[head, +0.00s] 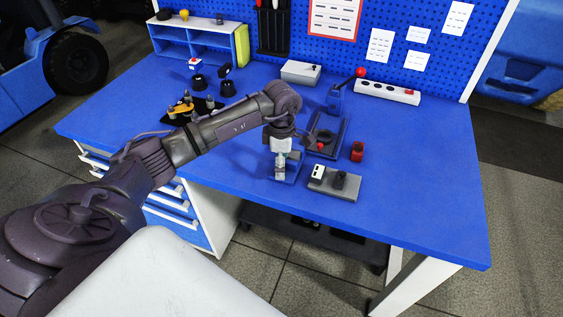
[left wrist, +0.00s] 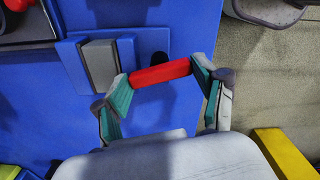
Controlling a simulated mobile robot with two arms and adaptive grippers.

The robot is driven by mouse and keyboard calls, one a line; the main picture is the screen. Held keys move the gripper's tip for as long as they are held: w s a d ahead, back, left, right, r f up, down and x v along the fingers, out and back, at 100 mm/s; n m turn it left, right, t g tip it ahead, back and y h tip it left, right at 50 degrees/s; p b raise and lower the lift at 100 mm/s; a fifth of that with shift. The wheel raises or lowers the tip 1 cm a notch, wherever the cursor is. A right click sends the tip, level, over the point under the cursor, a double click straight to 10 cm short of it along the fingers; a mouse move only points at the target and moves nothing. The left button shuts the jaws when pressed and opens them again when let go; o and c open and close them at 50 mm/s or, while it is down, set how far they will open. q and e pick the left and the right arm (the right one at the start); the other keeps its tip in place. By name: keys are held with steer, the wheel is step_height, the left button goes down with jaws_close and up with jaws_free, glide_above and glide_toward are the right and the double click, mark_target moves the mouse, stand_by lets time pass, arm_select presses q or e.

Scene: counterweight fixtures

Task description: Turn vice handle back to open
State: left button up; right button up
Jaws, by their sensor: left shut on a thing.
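The small blue vice (head: 297,164) stands near the front edge of the blue bench, and in the left wrist view its blue body (left wrist: 72,68) shows with a grey jaw block (left wrist: 101,64). The red vice handle (left wrist: 160,73) is a short bar beside the vice in the left wrist view. My left gripper (left wrist: 160,80) is shut on the handle, with a teal-padded finger at each end of the bar. In the head view my left gripper (head: 281,166) reaches down over the vice and hides the handle. My right gripper is in neither view.
A grey fixture plate (head: 348,192) lies just right of the vice, with a red cylinder (head: 357,151) behind it. The bench's right side is clear.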

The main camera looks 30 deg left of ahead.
arm_select(q)
steer(key=n, duration=0.3)
steer(key=shift+b, duration=0.4)
steer(key=n, duration=0.3)
steer(key=shift+n+b, duration=0.3)
steer(key=n, duration=0.4)
steer(key=shift+n, duration=1.7)
steer(key=o, duration=1.1)
steer(key=shift+o, duration=0.2)
